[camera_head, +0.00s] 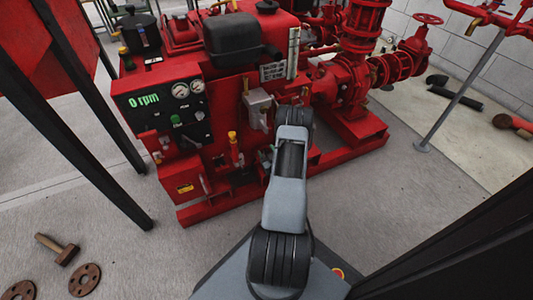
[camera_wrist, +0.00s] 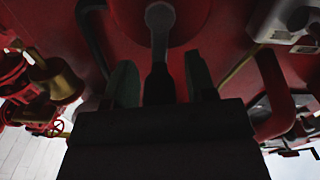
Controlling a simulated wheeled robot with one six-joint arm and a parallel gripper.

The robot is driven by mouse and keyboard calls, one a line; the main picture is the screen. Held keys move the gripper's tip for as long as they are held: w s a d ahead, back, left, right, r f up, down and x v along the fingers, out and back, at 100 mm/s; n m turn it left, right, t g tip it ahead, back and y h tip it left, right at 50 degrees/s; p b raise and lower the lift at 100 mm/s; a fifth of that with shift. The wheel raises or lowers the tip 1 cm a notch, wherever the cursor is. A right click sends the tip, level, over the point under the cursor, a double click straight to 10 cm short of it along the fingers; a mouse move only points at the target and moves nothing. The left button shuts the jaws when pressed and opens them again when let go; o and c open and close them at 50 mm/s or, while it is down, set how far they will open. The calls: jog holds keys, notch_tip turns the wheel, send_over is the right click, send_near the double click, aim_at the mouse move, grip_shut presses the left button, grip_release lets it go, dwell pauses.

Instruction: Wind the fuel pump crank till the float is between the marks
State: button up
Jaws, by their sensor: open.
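In the wrist view, my gripper (camera_wrist: 163,78) is open, one finger on each side of a crank (camera_wrist: 160,30). The crank has a grey arm on a round red boss and a dark handle that reaches down between the fingers. I cannot tell whether either finger touches it. In the head view, my arm hides the gripper and the crank. A narrow upright gauge (camera_head: 293,53), pale with a yellowish edge, stands on the red pumpset (camera_head: 240,90). Its float and marks are too small to make out.
A control panel (camera_head: 165,105) reading 0 rpm is on the pumpset's left. A grey box (camera_head: 257,105) sits just left of my arm. Dark posts stand at left. A hammer (camera_head: 58,249) and rusty flanges (camera_head: 85,279) lie on the floor. The floor at right front is clear.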

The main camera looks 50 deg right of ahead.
jog(key=c, duration=0.9)
